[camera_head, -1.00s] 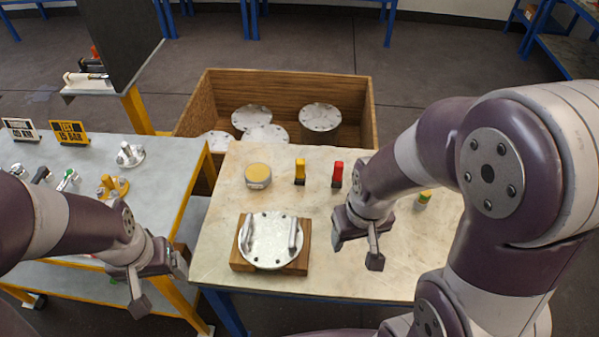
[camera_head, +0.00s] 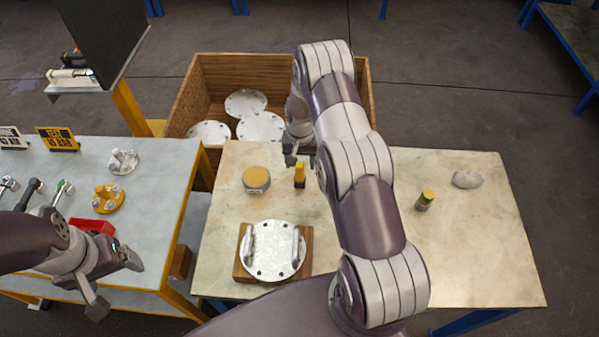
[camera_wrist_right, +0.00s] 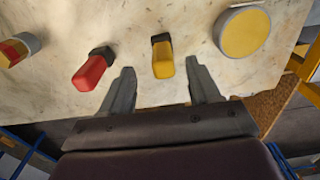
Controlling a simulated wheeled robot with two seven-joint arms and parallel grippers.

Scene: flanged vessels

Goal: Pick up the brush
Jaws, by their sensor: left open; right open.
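A yellow-handled, dark-ended piece (camera_head: 299,177), which looks like a brush, stands on the beige table. In the right wrist view the yellow piece (camera_wrist_right: 162,58) appears between the fingertips, with no visible contact. A similar red-handled piece (camera_wrist_right: 90,72) lies just outside the left-hand finger in that view; my arm hides it in the head view. I cannot tell which is the task's brush. My right gripper (camera_head: 301,157) is open and empty, close to the yellow piece. My left gripper (camera_head: 113,281) is open and empty beside the grey table.
A round yellow-topped tin (camera_head: 256,179) stands left of the yellow piece. A flanged lid (camera_head: 272,249) rests on a wooden block in front. A wooden crate (camera_head: 186,108) with metal discs stands behind.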

